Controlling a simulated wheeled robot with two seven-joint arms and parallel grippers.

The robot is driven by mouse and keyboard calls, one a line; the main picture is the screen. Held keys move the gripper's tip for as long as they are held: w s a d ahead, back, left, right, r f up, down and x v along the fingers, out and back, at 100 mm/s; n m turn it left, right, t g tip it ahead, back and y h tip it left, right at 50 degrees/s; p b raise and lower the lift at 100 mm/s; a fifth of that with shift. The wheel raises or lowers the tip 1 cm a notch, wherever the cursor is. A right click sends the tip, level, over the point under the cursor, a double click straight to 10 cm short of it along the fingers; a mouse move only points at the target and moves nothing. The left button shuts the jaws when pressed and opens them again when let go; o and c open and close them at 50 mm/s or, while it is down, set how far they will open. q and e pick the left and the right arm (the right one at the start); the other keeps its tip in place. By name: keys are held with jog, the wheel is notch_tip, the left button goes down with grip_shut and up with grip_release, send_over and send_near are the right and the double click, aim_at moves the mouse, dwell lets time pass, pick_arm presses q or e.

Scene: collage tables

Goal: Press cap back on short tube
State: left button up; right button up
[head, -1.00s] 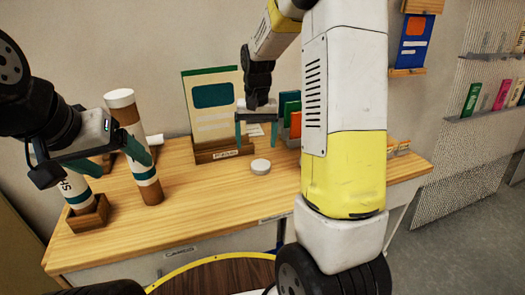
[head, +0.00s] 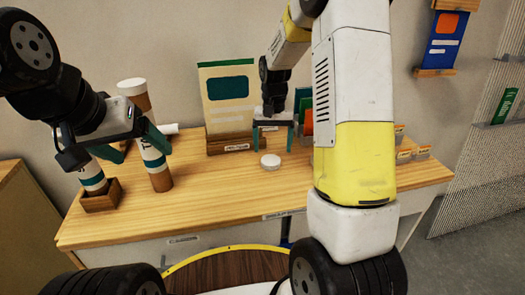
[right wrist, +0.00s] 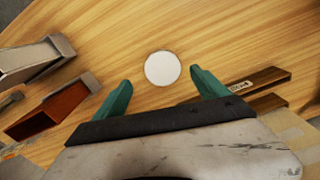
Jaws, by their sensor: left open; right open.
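A round white cap (head: 270,161) lies flat and loose on the wooden table, and it also shows in the right wrist view (right wrist: 163,68). My right gripper (head: 273,148) is open just above and behind the cap. In the right wrist view its fingertips (right wrist: 160,78) are spread to either side of the cap, with nothing between them. A short tube (head: 94,180) with a teal band stands in a wooden holder (head: 101,199) at the left. My open left gripper (head: 138,148) is over this area and hides the short tube's top.
A wooden stand (head: 236,145) with a tall card is behind the cap. Colored booklets (head: 306,120) stand right of it. The front middle of the table (head: 215,195) is clear.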

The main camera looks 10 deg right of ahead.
aim_at(271, 159)
jog(key=shift+w+a+f, duration=0.1)
jog(key=shift+f, duration=1.2)
jog(key=shift+w+a+f, duration=0.1)
jog(key=shift+f, duration=1.2)
jog(key=shift+c, duration=0.4)
jog(key=c, duration=1.3)
